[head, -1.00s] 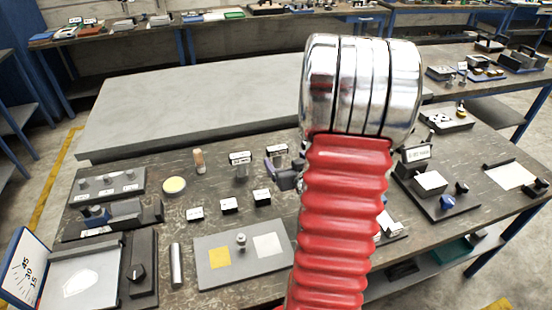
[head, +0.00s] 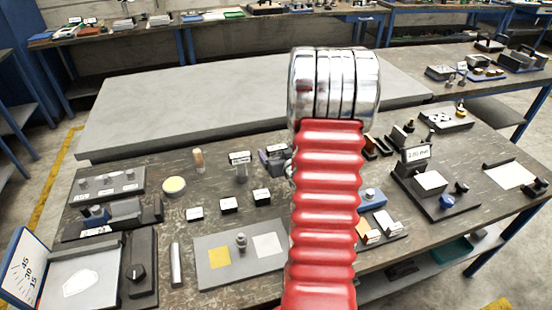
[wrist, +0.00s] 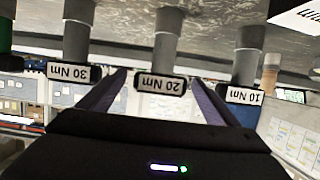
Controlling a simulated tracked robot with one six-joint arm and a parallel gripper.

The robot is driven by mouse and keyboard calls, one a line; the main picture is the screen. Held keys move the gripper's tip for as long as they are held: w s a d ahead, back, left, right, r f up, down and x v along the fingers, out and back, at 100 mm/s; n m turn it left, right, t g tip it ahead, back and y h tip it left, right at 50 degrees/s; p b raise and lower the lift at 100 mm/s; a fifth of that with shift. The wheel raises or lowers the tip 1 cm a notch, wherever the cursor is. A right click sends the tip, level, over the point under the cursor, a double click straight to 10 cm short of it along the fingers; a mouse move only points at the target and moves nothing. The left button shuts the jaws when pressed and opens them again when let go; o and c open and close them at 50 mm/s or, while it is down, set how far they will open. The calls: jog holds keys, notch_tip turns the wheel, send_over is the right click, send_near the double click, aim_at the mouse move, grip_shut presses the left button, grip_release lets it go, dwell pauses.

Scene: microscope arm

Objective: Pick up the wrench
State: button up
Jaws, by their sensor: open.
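No wrench shows clearly enough to name. In the wrist view, which is upside down, three grey cylindrical pieces carry labels: 30 Nm (wrist: 76,42), 20 Nm (wrist: 167,52) and 10 Nm (wrist: 247,55). My gripper (wrist: 158,77) is open, its two dark fingers on either side of the 20 Nm label. Whether the fingers touch that piece, I cannot tell. In the head view my gripper (head: 272,160) shows partly, left of my red arm.
Small black blocks with white tops (head: 229,204) stand in front of the gripper. A grey plate with a yellow and a white square (head: 219,257) lies nearer. A raised grey slab (head: 200,105) lies behind.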

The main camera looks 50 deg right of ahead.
dwell(0.3)
jog(key=shift+x, duration=2.65)
jog(key=shift+w, duration=0.1)
jog(key=shift+r, duration=0.1)
jog(key=c, duration=1.5)
jog(key=shift+o, duration=0.2)
notch_tip(320, 180, up, 10)
